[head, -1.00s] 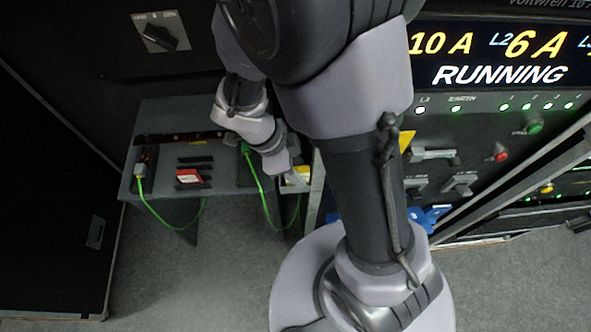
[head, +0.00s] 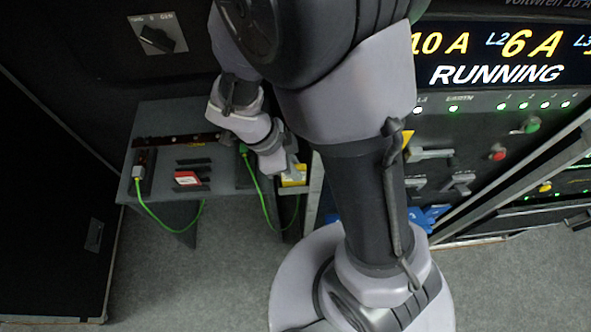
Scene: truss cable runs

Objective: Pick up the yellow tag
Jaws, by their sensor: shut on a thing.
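The yellow tag (head: 293,180) shows as a small yellow patch at the right end of the grey bench, right at the tip of my gripper (head: 291,168). My gripper points down and is shut on the tag. My wrist and the fingers hide part of the tag. I cannot tell whether it still touches the surface below it.
A red tag (head: 187,178) lies on the grey bench (head: 160,115) among dark slots. Green cables (head: 162,222) hang off the bench front. A lit panel reading RUNNING (head: 497,74) stands at the right, with levers (head: 430,153). Open grey floor (head: 190,280) lies in front.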

